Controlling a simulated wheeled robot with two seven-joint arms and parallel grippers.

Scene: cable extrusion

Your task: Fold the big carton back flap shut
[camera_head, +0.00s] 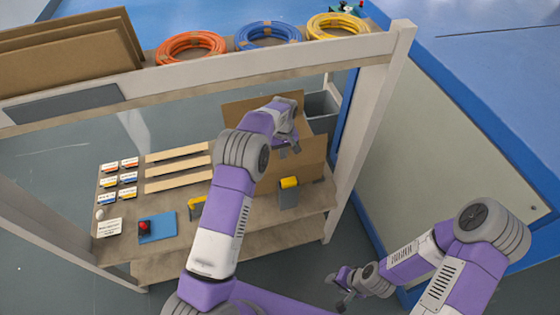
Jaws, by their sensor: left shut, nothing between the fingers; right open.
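The big brown carton (312,152) stands open on the right end of the workbench. One panel rises at its back left (236,108), and a wide panel faces the front. My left gripper (289,151) is over the carton, in front of its opening. It is shut with nothing in it. My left gripper and forearm hide much of the carton's opening and back edge, so I cannot tell whether it touches a flap. My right gripper (338,290) is open and empty, low at the front right, away from the carton.
A grey bin (321,108) stands behind the carton. A yellow-topped dispenser (289,192) is in front of it. Orange (190,47), blue (263,35) and yellow (338,25) cable coils lie on the upper shelf. A white post (372,125) rises right of the carton.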

